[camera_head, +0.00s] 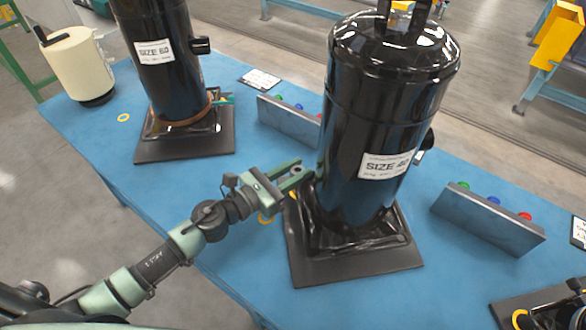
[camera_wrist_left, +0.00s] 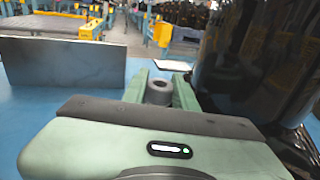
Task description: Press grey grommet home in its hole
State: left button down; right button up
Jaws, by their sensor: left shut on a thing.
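My left gripper (camera_head: 291,176) reaches in from the left, beside the lower left side of the black SIZE 40 compressor (camera_head: 375,125). In the left wrist view, its two green fingers are shut on the grey grommet (camera_wrist_left: 159,91), whose round top with a dark hole shows between them. The compressor (camera_wrist_left: 255,50) stands close on the right of the fingers in that view. It stands upright on a dark base plate (camera_head: 310,268). The grommet's hole cannot be made out in either view. My right gripper is not in view.
A SIZE 60 compressor (camera_head: 158,75) stands on its own plate at the back left, beside a cream canister (camera_head: 77,62). Metal racks with coloured caps stand behind (camera_head: 290,118) and at right (camera_head: 485,222). Yellow rings lie on the blue table (camera_head: 215,185), which has free room at front left.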

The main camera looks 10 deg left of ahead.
pick_arm(q)
jog(key=shift+s+d+f+p, duration=0.1)
jog(key=shift+d+f+p, duration=0.15)
jog(key=shift+f, duration=0.35)
jog(key=shift+w+d+f, duration=0.15)
jog(key=shift+w+d, duration=0.1)
jog(key=shift+a+r, duration=0.2)
jog(key=shift+a, duration=0.1)
jog(key=shift+d, duration=0.2)
dwell(0.6)
